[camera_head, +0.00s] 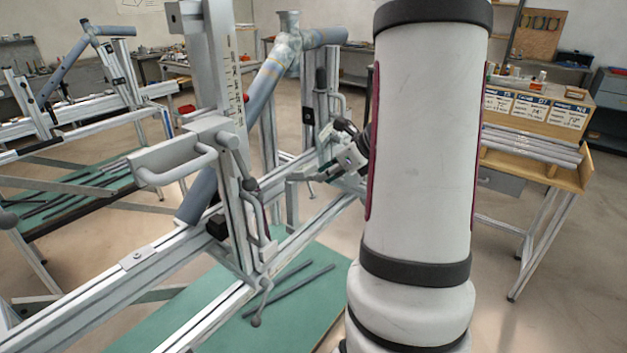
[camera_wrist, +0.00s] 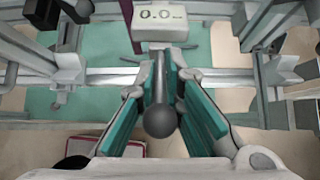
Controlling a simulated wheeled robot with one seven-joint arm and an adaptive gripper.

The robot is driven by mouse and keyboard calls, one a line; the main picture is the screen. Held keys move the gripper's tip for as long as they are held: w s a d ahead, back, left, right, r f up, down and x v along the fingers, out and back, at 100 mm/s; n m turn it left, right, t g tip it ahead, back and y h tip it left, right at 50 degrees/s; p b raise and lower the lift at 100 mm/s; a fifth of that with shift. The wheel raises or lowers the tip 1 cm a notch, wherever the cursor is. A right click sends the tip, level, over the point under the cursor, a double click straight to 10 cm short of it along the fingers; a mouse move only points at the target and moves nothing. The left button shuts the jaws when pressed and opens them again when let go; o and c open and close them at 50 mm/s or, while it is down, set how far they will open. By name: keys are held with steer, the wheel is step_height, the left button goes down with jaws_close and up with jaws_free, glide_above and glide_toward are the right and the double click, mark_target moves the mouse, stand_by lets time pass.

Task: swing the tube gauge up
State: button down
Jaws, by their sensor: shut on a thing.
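In the wrist view the tube gauge shows as a pale box (camera_wrist: 160,22) with a display reading 0.0, at the top middle. A dark grey lever (camera_wrist: 159,98) with a ball end (camera_wrist: 160,121) runs from below the box towards the camera. My gripper (camera_wrist: 165,80) has its two teal-padded fingers on either side of this lever and is shut on it. In the head view my gripper (camera_head: 343,158) is at the frame jig's far right side, partly hidden by my arm. The gauge cannot be made out clearly there. A grey tube frame (camera_head: 262,85) sits in the jig.
The jig's aluminium rails (camera_head: 120,270) and upright post (camera_head: 226,70) with a scale stand close left of my gripper. A green mat (camera_head: 310,310) with dark rods lies below. A wooden bench (camera_head: 560,165) with tubes stands right. A second jig is at left.

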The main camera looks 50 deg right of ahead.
mark_target(317, 174)
steer(key=shift+w, duration=0.1)
steer(key=shift+w+a+r+p, duration=0.1)
steer(key=shift+w+r+p, duration=0.1)
steer(key=shift+r+p, duration=0.2)
steer(key=shift+w+r+p, duration=0.2)
steer(key=shift+r+p, duration=0.05)
steer(key=shift+r, duration=0.25)
steer(key=shift+w+r, duration=0.15)
steer(key=shift+w+r+p, duration=0.65)
steer(key=shift+r+p, duration=0.05)
steer(key=shift+r, duration=0.15)
steer(key=shift+w+r, duration=0.1)
steer(key=shift+w, duration=0.05)
